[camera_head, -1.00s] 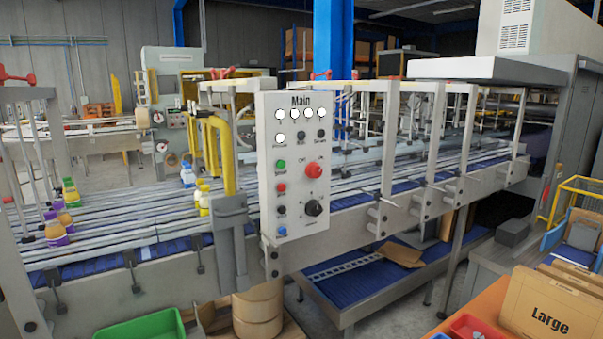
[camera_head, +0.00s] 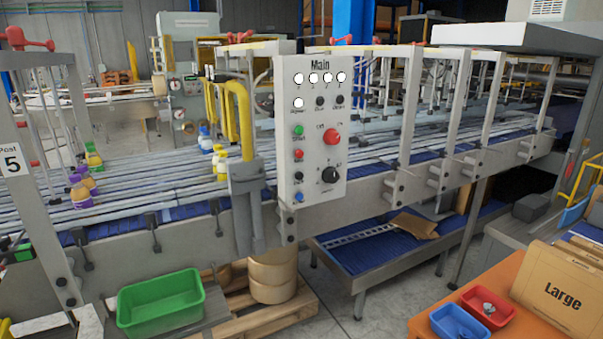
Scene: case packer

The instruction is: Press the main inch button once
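The white control panel (camera_head: 312,150) marked "Main" stands near the middle, in front of the conveyor. Its left column has a green button (camera_head: 298,130), a red button (camera_head: 298,154), a black button (camera_head: 299,176) and a blue button (camera_head: 299,197), from top to bottom. The small labels are too blurred to tell surely which one is the inch button. To their right are a large red knob (camera_head: 332,137) and a black rotary switch (camera_head: 329,175). White lamps line the top. Neither of my grippers is in view.
The conveyor (camera_head: 150,185) carries several bottles (camera_head: 82,190) at the left. A yellow curved guard (camera_head: 244,120) is just left of the panel. A green bin (camera_head: 160,303) is below left. An orange table (camera_head: 440,325) with red and blue trays and cartons is at lower right.

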